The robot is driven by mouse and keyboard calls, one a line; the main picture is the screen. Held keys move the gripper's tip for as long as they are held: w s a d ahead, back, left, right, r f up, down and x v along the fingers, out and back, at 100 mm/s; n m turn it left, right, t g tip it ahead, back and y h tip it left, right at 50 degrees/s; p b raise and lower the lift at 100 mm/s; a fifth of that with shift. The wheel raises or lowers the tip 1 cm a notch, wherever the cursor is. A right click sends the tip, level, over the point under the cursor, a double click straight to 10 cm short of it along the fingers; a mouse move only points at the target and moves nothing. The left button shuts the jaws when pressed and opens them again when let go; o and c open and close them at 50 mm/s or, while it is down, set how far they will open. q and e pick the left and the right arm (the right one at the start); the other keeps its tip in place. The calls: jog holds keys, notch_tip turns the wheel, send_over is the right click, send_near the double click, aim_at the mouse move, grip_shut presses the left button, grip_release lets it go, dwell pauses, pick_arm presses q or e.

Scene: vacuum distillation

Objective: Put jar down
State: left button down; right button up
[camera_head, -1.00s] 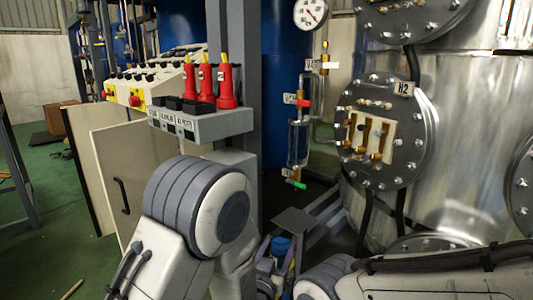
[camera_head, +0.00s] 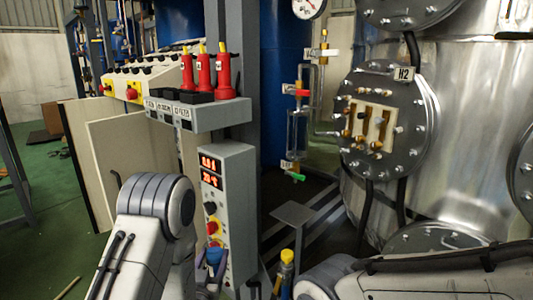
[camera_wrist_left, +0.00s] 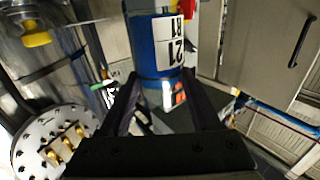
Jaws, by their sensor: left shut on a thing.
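The blue jar (camera_wrist_left: 150,38) with a white lettered label fills the top middle of the left wrist view. My left gripper (camera_wrist_left: 160,80) is shut on it, with a black finger on each side. In the head view a blue piece, which looks like the jar (camera_head: 215,256), shows beside my left arm at the lower left, in front of the grey control box. The jar's lower part is hidden there by my arm. My right arm crosses the bottom right of the head view, but its gripper is out of view.
A grey control box (camera_head: 229,205) with red displays stands close behind the jar. A small grey platform (camera_head: 293,214) and a yellow-topped item (camera_head: 287,258) lie to the right, before the steel vessel (camera_head: 460,150).

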pick_arm(q)
jog(key=a+f+n+y, duration=0.1)
jog(key=a+f, duration=0.1)
jog(key=a, duration=0.2)
notch_tip(320, 180, up, 26)
jog(key=p, duration=2.5)
jog(key=shift+s+a, duration=0.15)
jog(key=shift+s, duration=0.15)
jog(key=shift+a+f, duration=0.1)
